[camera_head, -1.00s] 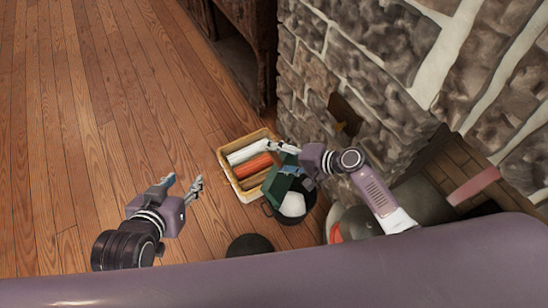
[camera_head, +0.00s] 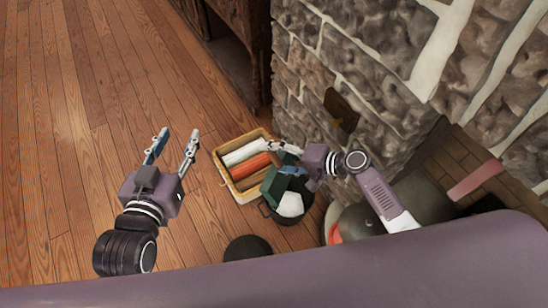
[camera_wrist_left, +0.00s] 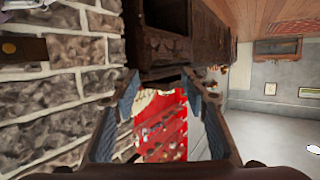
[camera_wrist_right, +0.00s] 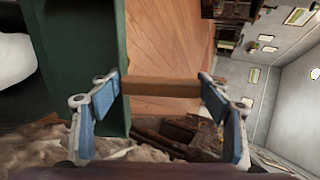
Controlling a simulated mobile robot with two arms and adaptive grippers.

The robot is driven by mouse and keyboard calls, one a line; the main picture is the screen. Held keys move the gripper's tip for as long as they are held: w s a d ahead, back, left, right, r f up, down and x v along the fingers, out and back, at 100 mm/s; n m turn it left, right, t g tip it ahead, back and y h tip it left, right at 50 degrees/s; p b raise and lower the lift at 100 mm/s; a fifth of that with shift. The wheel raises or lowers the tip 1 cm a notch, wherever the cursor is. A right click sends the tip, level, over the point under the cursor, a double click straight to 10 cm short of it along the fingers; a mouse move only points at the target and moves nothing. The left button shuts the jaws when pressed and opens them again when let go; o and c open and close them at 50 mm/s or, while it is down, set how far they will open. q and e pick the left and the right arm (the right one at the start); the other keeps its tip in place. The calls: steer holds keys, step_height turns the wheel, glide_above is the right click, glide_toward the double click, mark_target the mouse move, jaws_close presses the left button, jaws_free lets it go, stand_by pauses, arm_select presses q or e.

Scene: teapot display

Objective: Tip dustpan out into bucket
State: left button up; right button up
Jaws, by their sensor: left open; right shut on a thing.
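The green dustpan (camera_head: 272,187) is tilted over the left side of the dark bucket (camera_head: 304,213). Something white (camera_head: 290,204) shows in the bucket. My right gripper (camera_head: 281,158) is shut on the dustpan, above the bucket's far side. In the right wrist view a brown bar (camera_wrist_right: 160,88), apparently the handle, spans between the fingers beside the dustpan's green side (camera_wrist_right: 105,45). I cannot see whether anything is left in the pan. My left gripper (camera_head: 172,146) is open and empty over the floor at the left; its spread fingers also show in the left wrist view (camera_wrist_left: 165,100).
A wooden crate (camera_head: 228,183) with white and orange rolls stands just left of the bucket. A stone wall (camera_head: 360,60) rises behind, right of a dark wooden cabinet (camera_head: 235,55). A round dark object (camera_head: 248,248) lies in front. The wooden floor at left is clear.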

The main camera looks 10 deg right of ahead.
arm_select(q)
step_height(320, 180, up, 12)
steer(key=d+t+h+b, duration=0.1)
steer(key=t+h+b, duration=0.1)
steer(key=t, duration=0.4)
steer(key=shift+w+d+r, duration=0.15)
steer(key=shift+w+d, duration=0.1)
steer(key=shift+d, duration=0.1)
steer(key=shift+c, duration=0.3)
stand_by(2.1)
steer(key=shift+c, duration=1.4)
